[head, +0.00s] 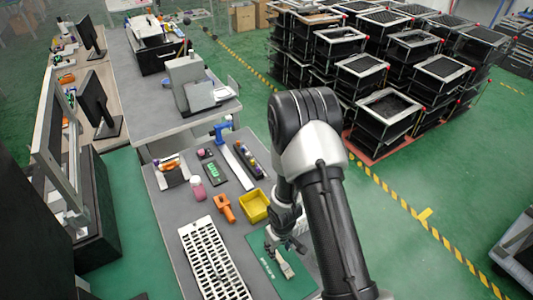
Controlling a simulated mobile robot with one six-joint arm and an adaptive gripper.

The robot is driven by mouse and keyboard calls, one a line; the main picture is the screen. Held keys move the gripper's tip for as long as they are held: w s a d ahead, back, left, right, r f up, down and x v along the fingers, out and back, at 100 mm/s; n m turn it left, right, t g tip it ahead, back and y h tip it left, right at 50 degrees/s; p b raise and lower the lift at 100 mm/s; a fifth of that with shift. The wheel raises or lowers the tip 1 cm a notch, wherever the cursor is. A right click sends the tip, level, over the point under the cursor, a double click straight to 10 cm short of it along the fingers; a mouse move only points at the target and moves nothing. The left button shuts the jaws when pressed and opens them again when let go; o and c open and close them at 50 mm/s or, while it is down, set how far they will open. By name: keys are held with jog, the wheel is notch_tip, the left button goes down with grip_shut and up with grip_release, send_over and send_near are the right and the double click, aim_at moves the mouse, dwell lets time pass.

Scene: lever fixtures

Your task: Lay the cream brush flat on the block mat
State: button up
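The cream brush (284,265) shows just below my gripper (285,246), over the green block mat (294,288) at the front right of the grey table. The brush's wide end points toward the lower right, and its upper end meets the gripper's fingers in the picture. I cannot tell whether the fingers are closed on it or only beside it. It is also unclear whether the brush rests on the mat or hangs a little above it. My arm covers the mat's right side.
A white slotted rack (212,262) lies left of the mat. A yellow bin (256,206), an orange clamp-like tool (225,208) and a pink bottle (198,188) stand behind. A dark tray of small items (249,160) lies farther back. Bare table shows between the rack and bin.

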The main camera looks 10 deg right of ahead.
jog(key=w+r+t+b, duration=0.3)
jog(key=w+r+t, duration=0.2)
jog(key=w+r, duration=0.6)
jog(key=w+r+t+b, duration=0.3)
jog(key=w+r+t, duration=0.25)
jog(key=r, duration=0.85)
jog(key=s+r+m+g, duration=0.2)
jog(key=s+r+g, duration=0.2)
jog(key=s+r, duration=0.9)
jog(key=s+m+g, duration=0.1)
jog(key=s+g, duration=0.1)
jog(key=s, duration=1.7)
jog(key=shift+s+d+f+m+b, duration=0.25)
jog(key=shift+s+m+b, duration=0.1)
jog(key=shift+b, duration=0.1)
